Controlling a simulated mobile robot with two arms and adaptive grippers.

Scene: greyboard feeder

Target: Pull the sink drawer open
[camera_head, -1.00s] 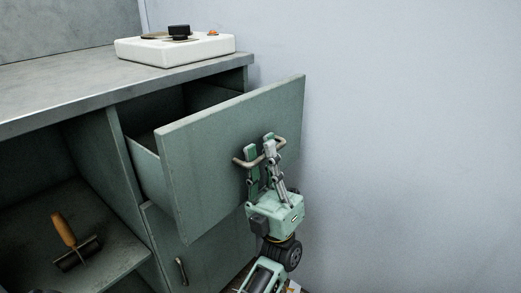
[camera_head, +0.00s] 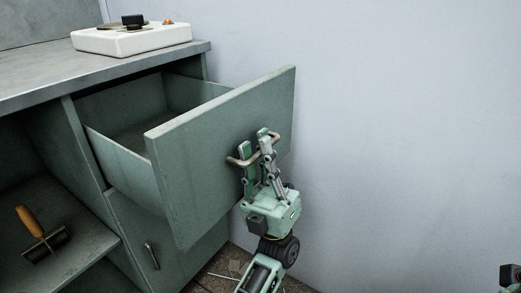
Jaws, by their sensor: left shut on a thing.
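The sink drawer (camera_head: 205,165) is a grey-green box with a flat front panel, pulled well out of the counter unit. Its inside looks empty where I can see it. A bar handle (camera_head: 233,161) is on the drawer front. My left gripper (camera_head: 256,148) is shut on the handle, its fingers around the bar. A small part of what looks like my right arm (camera_head: 510,275) shows at the lower right edge; its fingers are not clear.
A white box with a black knob (camera_head: 130,39) stands on the grey countertop (camera_head: 40,72). A roller with an orange handle (camera_head: 30,221) lies on the open shelf at left. A cabinet door with its own handle (camera_head: 152,256) is below the drawer. A plain wall (camera_head: 400,120) is at right.

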